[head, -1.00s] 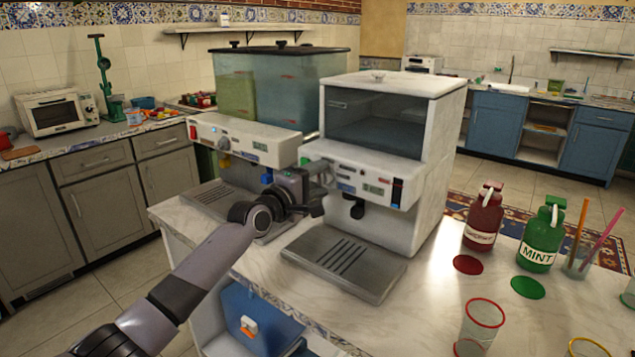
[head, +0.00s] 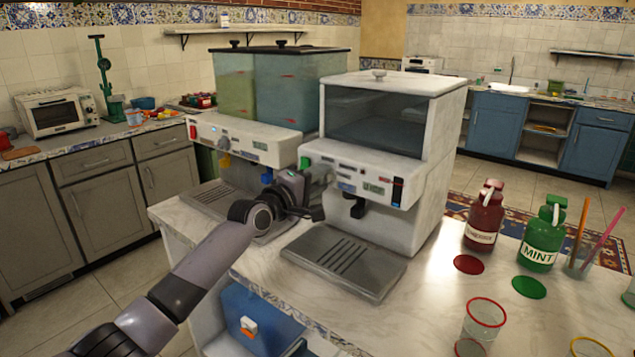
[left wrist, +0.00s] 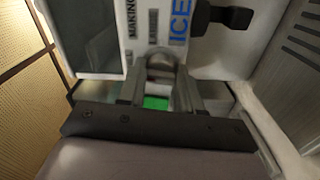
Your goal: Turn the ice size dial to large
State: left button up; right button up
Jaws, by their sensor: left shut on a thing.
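The ice machine (head: 385,185) is a white, marble-like unit with a dark window on top and a front panel of labels and a small display. The ice size dial (left wrist: 161,62) is a grey round knob beside labels on that panel in the left wrist view; my left gripper (left wrist: 160,80) has a finger on each side of it, shut on it. The wrist view is rotated, and I cannot read the dial's setting. In the head view my left gripper (head: 320,183) is at the panel's left end and mostly hides the dial. My right gripper is not in view.
A black spout (head: 356,208) and a grey drip tray (head: 343,262) are just right of my gripper. A second dispenser (head: 245,140) stands close on the left. Red (head: 484,216) and green (head: 541,235) bottles and rimmed glasses are on the counter's right side.

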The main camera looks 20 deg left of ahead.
pick_arm(q)
jog(key=m+b, duration=0.1)
jog(key=m, duration=0.1)
jog(key=shift+f+m, duration=0.1)
jog(key=shift+m, duration=0.2)
jog(key=m+b, duration=0.1)
jog(key=m, duration=0.2)
jog(key=shift+m, duration=0.3)
jog(key=m, duration=0.2)
jog(key=shift+m, duration=2.1)
jog(key=o, duration=1)
jog(key=shift+o, duration=0.2)
